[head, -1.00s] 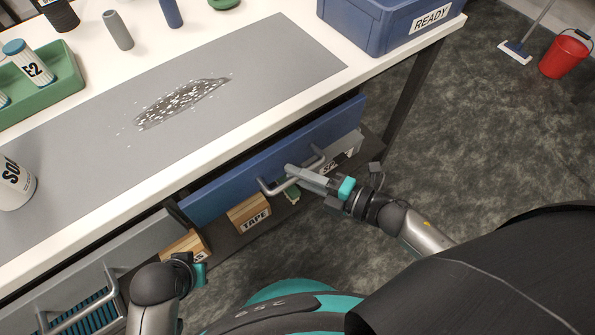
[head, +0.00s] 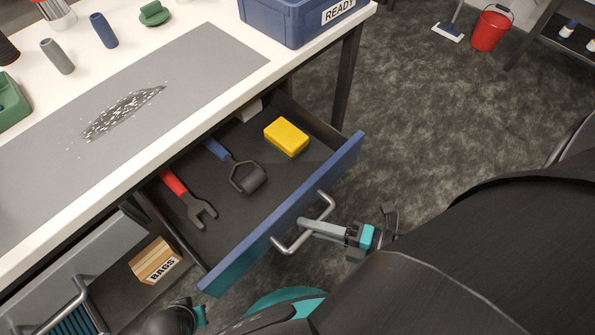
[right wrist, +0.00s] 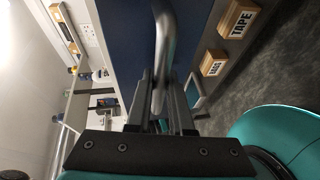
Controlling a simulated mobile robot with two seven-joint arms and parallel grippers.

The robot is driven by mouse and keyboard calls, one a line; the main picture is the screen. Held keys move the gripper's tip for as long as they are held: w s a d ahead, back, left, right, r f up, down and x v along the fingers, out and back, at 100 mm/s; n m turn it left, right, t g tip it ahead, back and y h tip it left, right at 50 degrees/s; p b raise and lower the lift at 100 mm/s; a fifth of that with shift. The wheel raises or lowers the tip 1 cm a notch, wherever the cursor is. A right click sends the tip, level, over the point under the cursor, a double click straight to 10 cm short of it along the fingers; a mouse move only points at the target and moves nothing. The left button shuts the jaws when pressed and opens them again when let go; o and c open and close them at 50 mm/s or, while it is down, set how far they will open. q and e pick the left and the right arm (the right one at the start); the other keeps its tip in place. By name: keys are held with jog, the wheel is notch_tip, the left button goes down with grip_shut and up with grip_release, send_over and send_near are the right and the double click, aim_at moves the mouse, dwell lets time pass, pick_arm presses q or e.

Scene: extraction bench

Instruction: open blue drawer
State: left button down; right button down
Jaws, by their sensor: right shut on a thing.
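The blue drawer (head: 335,178) stands pulled out from under the white bench, its inside showing. A red-handled wrench (head: 188,200), a blue-handled roller (head: 238,167) and a yellow sponge (head: 286,136) lie in it. My right gripper (head: 308,227) is shut on the drawer's grey bar handle (head: 325,204). In the right wrist view the fingers (right wrist: 162,95) close around the handle (right wrist: 163,40). My left arm shows only at the bottom edge of the head view; its fingers cannot be made out.
A wooden BAGS box (head: 155,262) sits on the lower shelf beside the grey drawer (head: 85,255) at left. A blue READY bin (head: 285,22) stands on the bench.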

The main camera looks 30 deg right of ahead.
pick_arm(q)
jog(key=shift+s+a+f, duration=0.1)
jog(key=shift+f, duration=0.2)
pick_arm(e)
jog(key=shift+s+d, duration=0.2)
jog(key=shift+s, duration=0.3)
jog(key=shift+s+d, duration=0.2)
jog(key=shift+s, duration=0.25)
jog(key=c, duration=0.8)
grip_release()
pick_arm(q)
jog(key=f, duration=0.1)
jog(key=s+a+f+p, duration=0.2)
jog(key=f, duration=0.1)
pick_arm(e)
jog(key=v, duration=1.5)
jog(key=shift+r, duration=0.2)
